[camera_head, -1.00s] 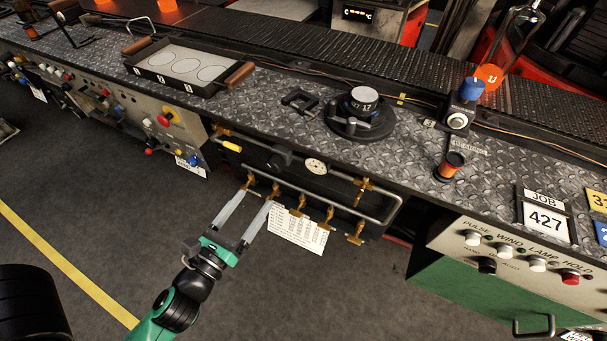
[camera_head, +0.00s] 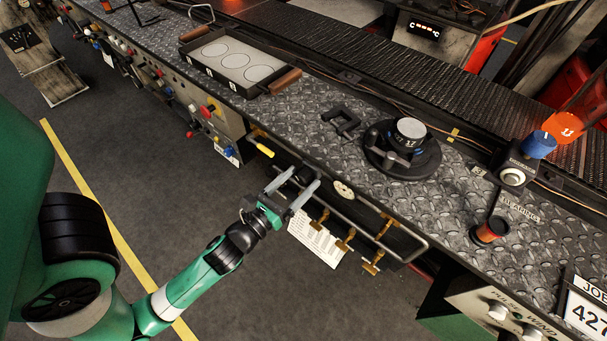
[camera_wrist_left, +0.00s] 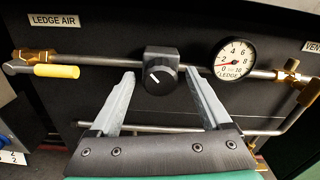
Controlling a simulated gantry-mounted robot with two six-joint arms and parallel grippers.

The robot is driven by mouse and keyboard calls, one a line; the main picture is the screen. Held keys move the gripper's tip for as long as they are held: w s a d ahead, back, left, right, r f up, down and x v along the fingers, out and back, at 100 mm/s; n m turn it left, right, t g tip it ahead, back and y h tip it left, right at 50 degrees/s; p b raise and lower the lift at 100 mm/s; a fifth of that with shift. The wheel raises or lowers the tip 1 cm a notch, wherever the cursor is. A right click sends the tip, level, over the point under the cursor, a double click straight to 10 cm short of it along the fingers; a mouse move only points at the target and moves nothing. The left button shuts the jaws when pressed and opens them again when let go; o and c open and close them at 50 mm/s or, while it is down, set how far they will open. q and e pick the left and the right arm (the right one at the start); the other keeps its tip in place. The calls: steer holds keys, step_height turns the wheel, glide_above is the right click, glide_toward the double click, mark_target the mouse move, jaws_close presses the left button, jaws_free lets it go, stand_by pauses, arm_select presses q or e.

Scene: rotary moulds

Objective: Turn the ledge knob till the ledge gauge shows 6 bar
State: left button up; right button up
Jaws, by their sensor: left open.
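The ledge knob (camera_wrist_left: 161,75) is a black round knob with a white pointer mark, on a square black body in the pipe under the ledge. The ledge gauge (camera_wrist_left: 234,58) is a white dial right of it; its red needle points to the lower left, near the low end of the scale. The gauge also shows in the head view (camera_head: 343,189). My left gripper (camera_head: 299,178) is open at the pipe. In the left wrist view its fingers (camera_wrist_left: 161,76) lie either side of the knob, apparently clear of it. My right gripper is not in view.
A yellow-handled lever valve (camera_wrist_left: 50,70) sits left of the knob under a LEDGE AIR label (camera_wrist_left: 55,21). Several brass valves (camera_head: 345,239) and a white card (camera_head: 315,238) hang below. A guard rail (camera_head: 385,243) runs in front. The floor (camera_head: 150,170) is clear.

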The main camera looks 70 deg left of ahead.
arm_select(q)
steer(key=shift+s+d, duration=0.1)
steer(key=shift+c, duration=1.4)
jaws_close()
steer(key=shift+n, duration=0.3)
